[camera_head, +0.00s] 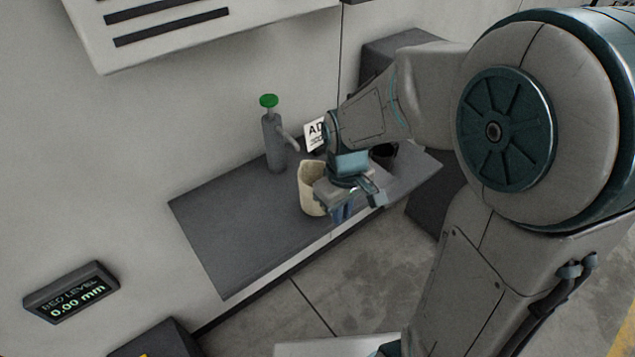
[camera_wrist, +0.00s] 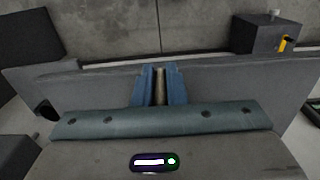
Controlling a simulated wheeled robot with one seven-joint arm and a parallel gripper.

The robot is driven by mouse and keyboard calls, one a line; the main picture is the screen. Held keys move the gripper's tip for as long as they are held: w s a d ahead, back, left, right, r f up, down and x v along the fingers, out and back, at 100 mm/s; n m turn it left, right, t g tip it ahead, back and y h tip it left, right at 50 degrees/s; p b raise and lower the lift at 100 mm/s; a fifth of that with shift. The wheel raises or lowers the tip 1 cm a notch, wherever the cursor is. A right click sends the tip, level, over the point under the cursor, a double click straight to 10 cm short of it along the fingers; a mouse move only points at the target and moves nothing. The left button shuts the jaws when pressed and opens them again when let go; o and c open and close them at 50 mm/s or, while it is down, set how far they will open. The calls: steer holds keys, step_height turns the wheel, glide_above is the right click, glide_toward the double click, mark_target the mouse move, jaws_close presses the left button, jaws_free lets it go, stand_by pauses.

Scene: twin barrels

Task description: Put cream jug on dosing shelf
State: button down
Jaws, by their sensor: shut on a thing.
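The cream jug (camera_head: 311,188) is a pale beige vessel, seen in the head view at the front part of the grey shelf (camera_head: 235,220). My gripper (camera_head: 343,208) is at its right side, with blue fingers pointing down. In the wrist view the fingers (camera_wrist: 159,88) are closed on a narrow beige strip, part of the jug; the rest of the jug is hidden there. The jug looks upright. I cannot tell whether its base touches the shelf or hangs just above it. The shelf also shows in the wrist view (camera_wrist: 225,85).
A grey tap with a green knob (camera_head: 272,135) stands at the shelf's back, left of the jug. A sign (camera_head: 315,133) is behind my wrist. A dark box (camera_wrist: 272,35) stands beyond the shelf's end. A display (camera_head: 70,293) hangs left. The shelf's left half is clear.

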mark_target(309, 172)
steer(key=w+a, duration=0.2)
steer(key=w, duration=0.1)
steer(key=shift+w+a, duration=0.1)
steer(key=shift+w, duration=0.05)
steer(key=shift+w+a+p, duration=0.3)
steer(key=shift+w+a, duration=0.5)
steer(key=shift+w, duration=0.35)
steer(key=shift+w+a+f, duration=0.15)
steer(key=shift+w+f, duration=0.1)
steer(key=shift+f, duration=0.5)
steer(key=shift+f, duration=0.25)
steer(key=c, duration=1.5)
jaws_free()
steer(key=shift+r, duration=0.1)
steer(key=shift+r, duration=0.1)
